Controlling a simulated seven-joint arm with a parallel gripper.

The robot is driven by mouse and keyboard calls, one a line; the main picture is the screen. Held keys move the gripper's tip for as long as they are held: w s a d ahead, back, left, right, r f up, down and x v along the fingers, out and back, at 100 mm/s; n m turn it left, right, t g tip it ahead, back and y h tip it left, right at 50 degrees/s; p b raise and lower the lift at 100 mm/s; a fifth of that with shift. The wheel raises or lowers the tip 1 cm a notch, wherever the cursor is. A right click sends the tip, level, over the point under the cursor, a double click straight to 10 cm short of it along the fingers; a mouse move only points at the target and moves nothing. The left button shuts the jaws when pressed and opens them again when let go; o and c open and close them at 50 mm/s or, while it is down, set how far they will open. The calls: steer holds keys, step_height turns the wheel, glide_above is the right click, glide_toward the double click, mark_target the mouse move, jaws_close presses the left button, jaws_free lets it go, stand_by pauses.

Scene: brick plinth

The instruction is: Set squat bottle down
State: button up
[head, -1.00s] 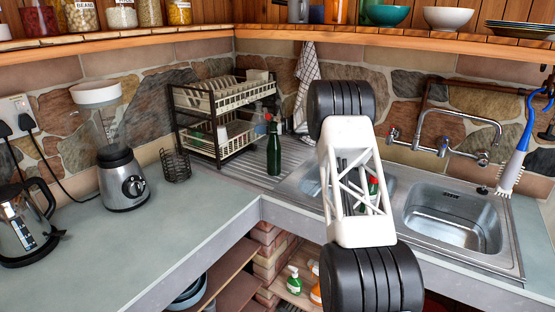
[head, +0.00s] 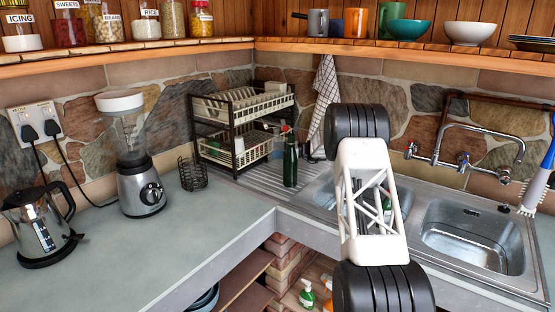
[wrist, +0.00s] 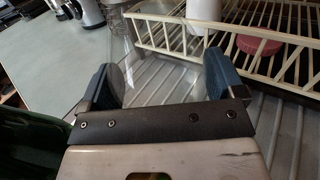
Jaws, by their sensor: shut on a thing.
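The squat bottle (wrist: 152,58) is clear and see-through, so its outline is faint. In the wrist view it stands between the blue finger pads of my gripper (wrist: 163,76), which is shut on it. It is over the ribbed draining board (wrist: 182,82), in front of the dish rack (wrist: 210,28). I cannot tell whether its base touches the board. In the head view only a small bluish bit of my gripper (head: 284,128) shows, behind the green bottle's neck, and the squat bottle is mostly hidden there.
A dark green bottle (head: 290,162) stands very close to my gripper; its green side fills the wrist view's lower left (wrist: 28,140). A wire holder (head: 193,175), blender (head: 142,188) and kettle (head: 40,228) stand left. The sink (head: 470,240) lies right. The left worktop has free room.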

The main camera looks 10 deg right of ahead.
steer(key=shift+f, duration=1.85)
steer(key=shift+f, duration=0.1)
steer(key=o, duration=1)
steer(key=shift+f, duration=0.1)
steer(key=shift+r, duration=0.2)
steer(key=d, duration=0.4)
steer(key=s+d, duration=0.1)
steer(key=d, duration=0.3)
steer(key=s+d, duration=0.1)
steer(key=d, duration=0.2)
steer(key=shift+s+d, duration=0.15)
steer(key=shift+d, duration=0.25)
